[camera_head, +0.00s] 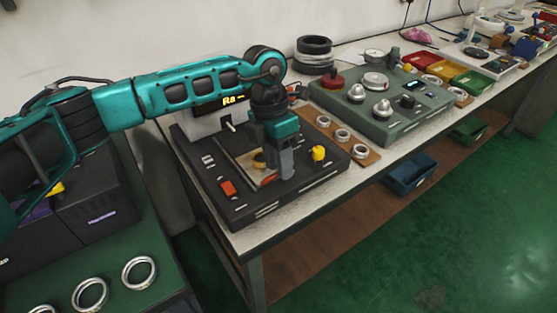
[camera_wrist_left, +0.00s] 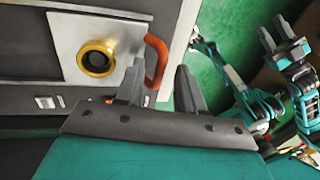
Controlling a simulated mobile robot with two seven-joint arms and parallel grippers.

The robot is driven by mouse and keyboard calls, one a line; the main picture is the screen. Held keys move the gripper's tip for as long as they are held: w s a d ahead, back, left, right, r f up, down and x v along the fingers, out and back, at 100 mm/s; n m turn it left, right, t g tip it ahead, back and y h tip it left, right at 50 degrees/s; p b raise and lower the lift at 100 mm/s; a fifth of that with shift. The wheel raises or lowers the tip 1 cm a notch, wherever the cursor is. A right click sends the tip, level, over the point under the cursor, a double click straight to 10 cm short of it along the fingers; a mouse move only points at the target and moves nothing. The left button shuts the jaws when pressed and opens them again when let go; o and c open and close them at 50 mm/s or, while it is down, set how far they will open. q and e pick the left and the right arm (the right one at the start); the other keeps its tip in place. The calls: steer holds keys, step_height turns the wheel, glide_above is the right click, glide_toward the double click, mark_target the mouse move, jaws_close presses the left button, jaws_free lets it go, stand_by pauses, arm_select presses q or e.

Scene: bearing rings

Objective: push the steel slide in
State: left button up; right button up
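The steel slide is a pale plate (camera_wrist_left: 65,45) with a brass ring (camera_wrist_left: 97,57) on it and an orange handle (camera_wrist_left: 156,60) at its side. It lies in the dark machine (camera_head: 215,190), where the plate (camera_head: 237,157) is partly hidden behind my gripper in the head view. My left gripper (camera_head: 279,172) is over the machine, pointing down. In the left wrist view its fingers (camera_wrist_left: 158,82) are apart, with the handle showing between them; I cannot tell whether they touch it. My right gripper (camera_wrist_left: 276,35) shows in the left wrist view with its fingers apart and empty.
The machine also carries a red switch (camera_head: 228,188), a yellow knob (camera_head: 319,153) and a small display (camera_head: 233,98). A wooden ring holder (camera_head: 350,146) and a green-grey fixture panel (camera_head: 400,120) stand to its right. Steel rings (camera_head: 139,272) lie on the green surface at lower left.

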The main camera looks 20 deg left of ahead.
arm_select(q)
steer(key=shift+f, duration=0.1)
steer(key=shift+c, duration=0.5)
jaws_close()
